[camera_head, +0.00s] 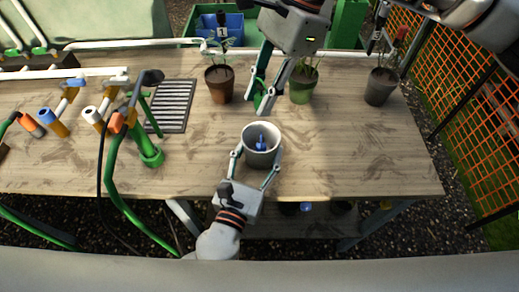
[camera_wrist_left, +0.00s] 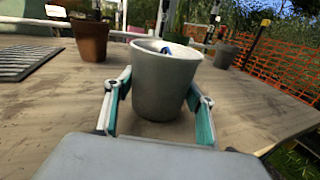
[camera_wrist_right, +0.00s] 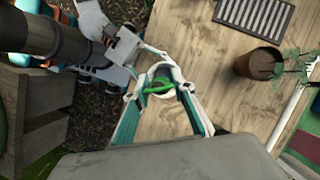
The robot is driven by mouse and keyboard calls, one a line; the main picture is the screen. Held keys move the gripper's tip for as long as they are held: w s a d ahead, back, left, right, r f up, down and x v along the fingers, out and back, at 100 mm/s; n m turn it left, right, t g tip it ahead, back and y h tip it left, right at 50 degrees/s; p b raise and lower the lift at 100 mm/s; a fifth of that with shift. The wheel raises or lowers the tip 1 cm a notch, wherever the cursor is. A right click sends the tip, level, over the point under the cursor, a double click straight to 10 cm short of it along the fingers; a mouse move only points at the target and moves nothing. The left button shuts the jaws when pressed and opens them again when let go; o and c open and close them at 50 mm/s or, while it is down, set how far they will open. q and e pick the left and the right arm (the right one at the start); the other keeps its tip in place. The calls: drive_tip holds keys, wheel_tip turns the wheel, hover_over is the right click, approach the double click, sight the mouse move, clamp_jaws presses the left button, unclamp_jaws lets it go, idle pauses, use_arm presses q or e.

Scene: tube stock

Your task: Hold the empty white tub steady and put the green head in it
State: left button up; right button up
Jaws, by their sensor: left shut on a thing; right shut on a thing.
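The white tub (camera_head: 262,157) stands upright on the wooden table, also in the left wrist view (camera_wrist_left: 162,85). A blue piece (camera_head: 261,143) is inside it, its top just showing at the rim in the left wrist view (camera_wrist_left: 166,49). My left gripper (camera_head: 257,163) is shut on the tub, one finger on each side. My right gripper (camera_head: 264,104) is shut on the green head (camera_head: 260,100), behind the tub in the head view. In the right wrist view the green head (camera_wrist_right: 157,88) overlaps the tub's opening; its height above the rim is unclear.
Potted plants stand behind: a brown pot (camera_head: 219,84), a green pot (camera_head: 302,91) and a dark pot (camera_head: 380,88). A slotted grey grate (camera_head: 172,105) lies to the left, with a green standpipe (camera_head: 150,153) and tap fittings near it. The table right of the tub is clear.

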drive_tip(key=shift+f, duration=3.7)
drive_tip(key=o, duration=0.9)
drive_tip(key=shift+c, duration=0.2)
drive_tip(key=v, duration=1.2)
use_arm(q)
drive_tip(key=o, duration=1.2)
